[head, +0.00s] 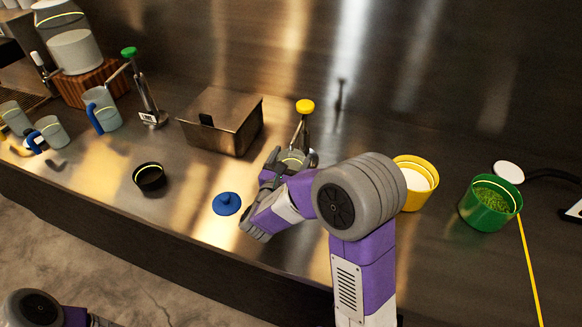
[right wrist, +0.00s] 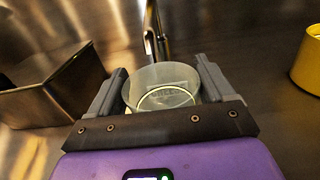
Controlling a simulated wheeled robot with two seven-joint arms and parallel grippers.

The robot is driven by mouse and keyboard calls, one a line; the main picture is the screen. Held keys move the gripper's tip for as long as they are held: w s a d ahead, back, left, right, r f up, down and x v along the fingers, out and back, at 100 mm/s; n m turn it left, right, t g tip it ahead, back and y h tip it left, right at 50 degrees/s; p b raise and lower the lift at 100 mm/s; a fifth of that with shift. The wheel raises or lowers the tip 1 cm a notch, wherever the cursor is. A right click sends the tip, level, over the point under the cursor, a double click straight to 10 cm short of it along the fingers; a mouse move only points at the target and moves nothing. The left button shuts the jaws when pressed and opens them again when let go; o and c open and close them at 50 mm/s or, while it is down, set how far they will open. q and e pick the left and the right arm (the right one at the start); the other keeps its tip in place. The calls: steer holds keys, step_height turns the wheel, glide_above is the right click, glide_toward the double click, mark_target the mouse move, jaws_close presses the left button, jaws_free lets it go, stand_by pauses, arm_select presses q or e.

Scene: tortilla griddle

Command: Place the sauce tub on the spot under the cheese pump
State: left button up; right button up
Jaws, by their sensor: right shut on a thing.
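A clear tub with a pale yellow ring, which looks like the sauce tub (right wrist: 162,76), sits upright between the fingers of my right gripper (right wrist: 161,92) in the right wrist view. In the head view the tub (head: 291,158) is partly hidden by my right gripper (head: 281,168), which is shut on it. The yellow-topped pump (head: 305,107), likely the cheese pump, stands right behind the tub; its metal stem (right wrist: 154,30) rises just beyond the tub's rim. I cannot tell whether the tub touches the counter. My left gripper is out of view.
A metal box (head: 222,121) stands left of the pump. A blue lid (head: 227,204) and a black tub (head: 149,177) lie to the left. A yellow tub (head: 416,184) and green tub (head: 489,204) stand to the right. A green-topped pump (head: 145,90) is farther left.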

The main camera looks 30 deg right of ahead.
mark_target(295, 159)
steer(key=shift+f+b, duration=0.4)
steer(key=shift+f, duration=1)
steer(key=shift+f, duration=0.1)
steer(key=o, duration=1)
steer(key=shift+r, duration=0.2)
steer(key=p+v, duration=0.1)
steer(key=v, duration=1.1)
steer(key=shift+s, duration=0.1)
